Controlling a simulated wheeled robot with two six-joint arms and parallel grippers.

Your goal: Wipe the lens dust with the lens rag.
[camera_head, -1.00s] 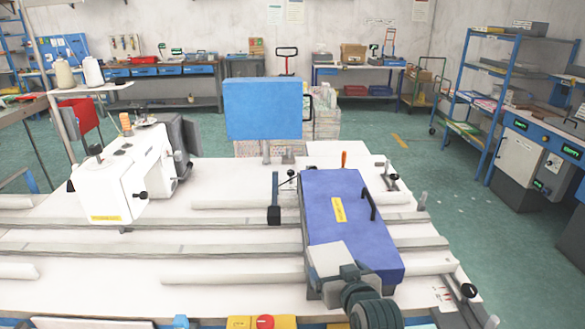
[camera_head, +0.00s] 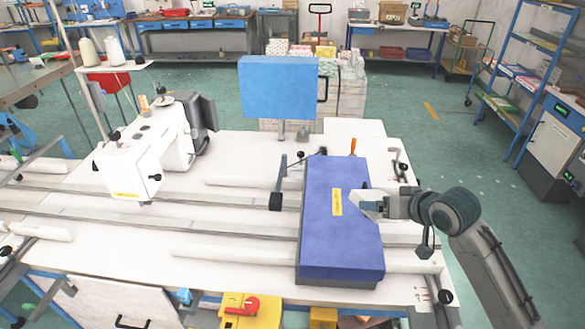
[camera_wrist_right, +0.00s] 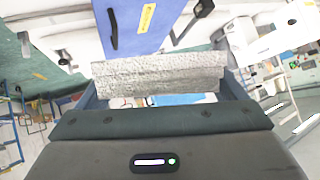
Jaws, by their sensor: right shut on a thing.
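My right gripper (camera_head: 372,204) is over the right side of the long blue box (camera_head: 328,245), level with its yellow label. In the right wrist view, my right gripper (camera_wrist_right: 160,82) is shut on a pale grey, rough-textured rag (camera_wrist_right: 160,72), which spans the gap between the fingers. A whitish bit of the rag (camera_head: 366,203) shows at the gripper's tip in the head view. The blue box also shows in the wrist view (camera_wrist_right: 150,25); I cannot tell if the rag touches it. I can make out no lens or dust. My left gripper is out of view.
A white sewing machine (camera_head: 150,150) stands left on the white table (camera_head: 230,170). An upright blue panel (camera_head: 278,88) stands at its back. An orange-handled tool (camera_head: 353,146) and black knobs are near the box's far end. Rails (camera_head: 190,222) cross the table.

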